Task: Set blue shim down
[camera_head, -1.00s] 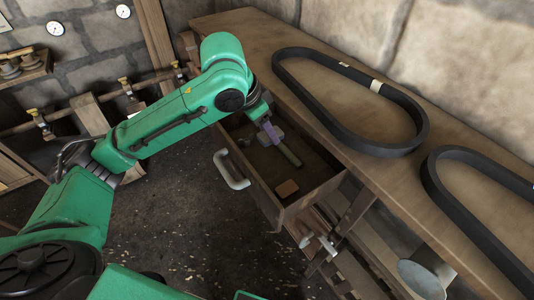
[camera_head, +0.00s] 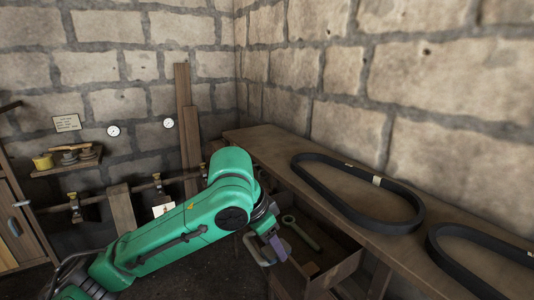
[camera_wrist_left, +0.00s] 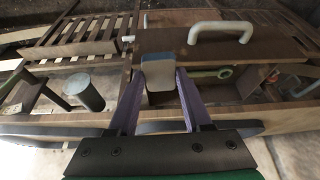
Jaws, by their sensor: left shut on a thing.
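My left gripper (camera_head: 279,250) is over the front part of an open drawer under the bench, near its pale handle (camera_head: 255,249). In the left wrist view its two purple fingers (camera_wrist_left: 160,85) are closed on a small block, the blue shim (camera_wrist_left: 158,72), with a blue upper edge and a paler grey face. The shim is hard to make out in the head view, at the fingertips. The drawer front (camera_wrist_left: 265,47) and the handle (camera_wrist_left: 220,31) show beyond the shim in the wrist view. My right gripper is not in view.
A green ring-ended tool (camera_head: 302,234) lies in the drawer. Two black belts, one full (camera_head: 345,212) and one cut off by the frame (camera_head: 460,262), lie on the wooden bench top (camera_head: 270,150). Stone walls stand behind, with gauges (camera_head: 113,131) and a small shelf (camera_head: 65,168).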

